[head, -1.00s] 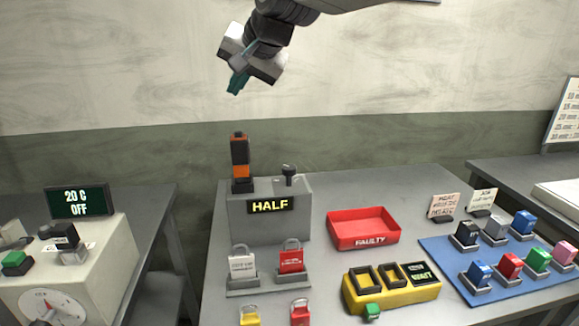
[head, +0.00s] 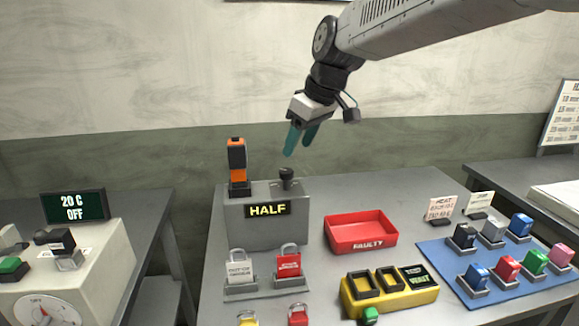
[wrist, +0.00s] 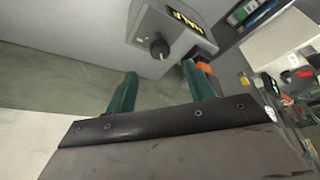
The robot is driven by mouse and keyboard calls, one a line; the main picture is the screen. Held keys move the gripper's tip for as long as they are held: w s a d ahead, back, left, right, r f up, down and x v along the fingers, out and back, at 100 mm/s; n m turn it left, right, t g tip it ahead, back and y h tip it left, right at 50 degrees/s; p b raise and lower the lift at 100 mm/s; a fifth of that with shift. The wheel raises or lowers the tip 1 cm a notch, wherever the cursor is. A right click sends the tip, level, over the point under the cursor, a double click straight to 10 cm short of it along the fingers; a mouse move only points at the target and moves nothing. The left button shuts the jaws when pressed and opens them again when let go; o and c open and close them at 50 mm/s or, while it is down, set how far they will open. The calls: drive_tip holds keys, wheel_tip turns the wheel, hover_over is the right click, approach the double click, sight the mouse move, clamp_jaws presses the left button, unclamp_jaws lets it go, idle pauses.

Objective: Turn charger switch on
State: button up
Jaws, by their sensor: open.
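A yellow charger-like unit (head: 390,296) with two dark-rimmed empty slots stands on the middle table in the head view. Its small dark display (head: 416,276) has green text that looks like "WAIT". A small green switch or button (head: 370,314) is at its front edge; its setting is too small to tell. My gripper (head: 298,144) is open and empty, in the air above the grey HALF box (head: 234,222), up and left of the yellow unit. In the wrist view, the box's black knob (wrist: 160,49) lies ahead, between and beyond my teal fingers (wrist: 160,86), apart from them.
An orange-and-black device (head: 237,165) stands upright on the HALF box. Padlocks (head: 288,265) stand in front of it. A red FAULTY tray (head: 360,246) lies behind the yellow unit. A blue mat (head: 480,290) with coloured blocks is right. A panel (head: 75,206) reads "20 C OFF".

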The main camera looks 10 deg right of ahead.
sight(287, 171)
drive_tip(key=x, duration=0.7)
drive_tip(key=shift+w+f, duration=0.1)
drive_tip(key=shift+f, duration=0.3)
drive_tip(key=c, duration=1)
